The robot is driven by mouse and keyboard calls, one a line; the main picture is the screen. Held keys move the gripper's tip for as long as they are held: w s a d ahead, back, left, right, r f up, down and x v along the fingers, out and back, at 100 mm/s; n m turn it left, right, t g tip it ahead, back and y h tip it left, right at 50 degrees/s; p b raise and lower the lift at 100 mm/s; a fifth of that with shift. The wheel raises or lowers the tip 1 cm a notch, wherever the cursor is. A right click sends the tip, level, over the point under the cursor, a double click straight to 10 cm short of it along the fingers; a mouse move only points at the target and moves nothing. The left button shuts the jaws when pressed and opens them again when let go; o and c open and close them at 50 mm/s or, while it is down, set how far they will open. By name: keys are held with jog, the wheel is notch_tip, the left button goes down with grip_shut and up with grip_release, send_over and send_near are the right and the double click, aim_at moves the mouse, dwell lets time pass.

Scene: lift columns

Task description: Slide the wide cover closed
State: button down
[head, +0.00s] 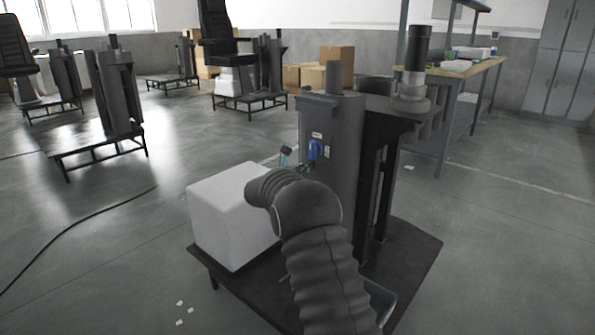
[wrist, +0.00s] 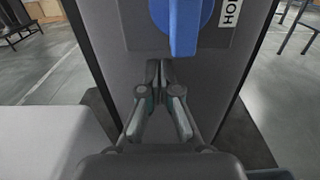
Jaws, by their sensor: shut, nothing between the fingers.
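A dark grey lift column (head: 345,150) stands on a low black platform right of centre in the head view. Its front face carries a blue knob (head: 315,149) and small labels; the knob also shows at the top of the wrist view (wrist: 184,20). A dark ledge (head: 317,103) juts from the column above the knob. I cannot tell which part is the wide cover. My gripper (wrist: 160,66) is shut and empty, just below the knob and in front of the column face. In the head view my arm partly hides the gripper.
A white block (head: 230,215) stands on the black platform (head: 415,250), left of my arm. A cylindrical part (head: 413,75) stands on the column's right side. A workbench (head: 465,75) is behind at right. Open floor lies to the left, with a cable (head: 80,225).

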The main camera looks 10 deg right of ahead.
jog(key=shift+d+r, duration=0.15)
jog(key=shift+d, duration=0.05)
jog(key=b+v, duration=0.1)
jog(key=v, duration=1.3)
jog(key=shift+a, duration=0.3)
